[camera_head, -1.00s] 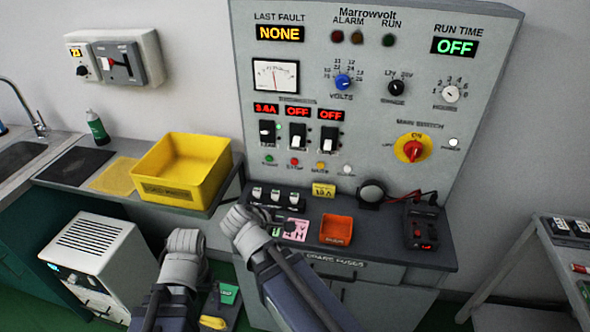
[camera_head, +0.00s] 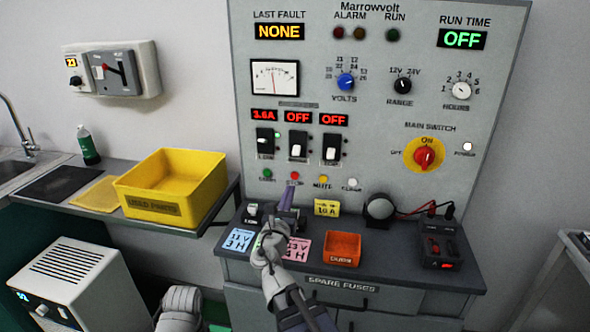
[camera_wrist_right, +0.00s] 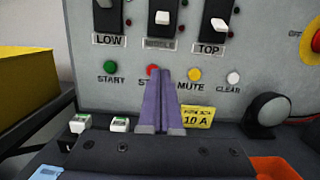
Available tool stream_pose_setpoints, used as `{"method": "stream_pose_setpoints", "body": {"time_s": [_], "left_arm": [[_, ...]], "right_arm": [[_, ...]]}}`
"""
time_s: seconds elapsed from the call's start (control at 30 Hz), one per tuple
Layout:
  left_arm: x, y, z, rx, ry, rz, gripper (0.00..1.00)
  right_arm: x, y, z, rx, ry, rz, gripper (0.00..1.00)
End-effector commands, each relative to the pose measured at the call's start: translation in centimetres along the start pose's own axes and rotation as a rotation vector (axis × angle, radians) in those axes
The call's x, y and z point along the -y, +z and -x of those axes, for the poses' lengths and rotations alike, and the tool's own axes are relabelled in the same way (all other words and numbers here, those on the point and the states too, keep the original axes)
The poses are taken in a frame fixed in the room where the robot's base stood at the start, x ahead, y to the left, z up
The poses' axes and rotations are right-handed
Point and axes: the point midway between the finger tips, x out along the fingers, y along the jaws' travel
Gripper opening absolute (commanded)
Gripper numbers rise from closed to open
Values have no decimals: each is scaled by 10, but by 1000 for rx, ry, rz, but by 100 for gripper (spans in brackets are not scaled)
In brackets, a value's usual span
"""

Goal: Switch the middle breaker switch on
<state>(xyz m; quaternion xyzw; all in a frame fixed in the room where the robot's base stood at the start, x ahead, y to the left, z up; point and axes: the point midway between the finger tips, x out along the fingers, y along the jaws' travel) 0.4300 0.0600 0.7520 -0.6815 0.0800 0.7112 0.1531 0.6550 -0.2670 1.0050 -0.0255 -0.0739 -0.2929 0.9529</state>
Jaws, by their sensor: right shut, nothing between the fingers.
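The middle breaker switch (camera_head: 297,150) is on the grey panel, between the LOW and TOP breakers. Its white lever sits low, and the red display (camera_head: 298,117) above it reads OFF. In the right wrist view its lever (camera_wrist_right: 163,17) is near the top edge. My right gripper (camera_head: 288,192) is shut and empty, its purple fingers pointing at the panel below the breakers. In the right wrist view the fingertips (camera_wrist_right: 166,73) are below the middle breaker and overlap the red STOP button. My left gripper (camera_head: 180,308) shows only its grey wrist at the bottom edge; its fingers are hidden.
The LOW breaker (camera_head: 264,138) reads 3.6A; the TOP breaker (camera_head: 331,150) reads OFF. On the bench below stand an orange bin (camera_head: 341,248), a yellow 10 A tag (camera_head: 326,207) and a black round knob-like device (camera_head: 379,207). A yellow bin (camera_head: 170,190) stands left.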

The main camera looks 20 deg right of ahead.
Motion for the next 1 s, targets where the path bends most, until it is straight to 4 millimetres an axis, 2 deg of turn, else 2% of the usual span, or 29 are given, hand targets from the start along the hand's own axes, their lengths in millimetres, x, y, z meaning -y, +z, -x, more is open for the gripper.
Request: {"method": "stream_pose_setpoints", "body": {"time_s": [0.27, 0.47, 0.67, 1.0], "left_arm": [[0, 0, 1, 0, 0, 0, 92], [0, 0, 3, 0, 0, 0, 92], [1, 0, 7, 0, 0, 0, 92], [2, 1, 18, 0, 0, 0, 92]], "right_arm": [[0, 0, -1, -1, -1, -3, 0], [-1, 1, -12, -1, -2, -4, 0], [-1, 1, -39, -2, -4, -4, 0], [-1, 1, -109, -2, -4, -5, 0]]}}
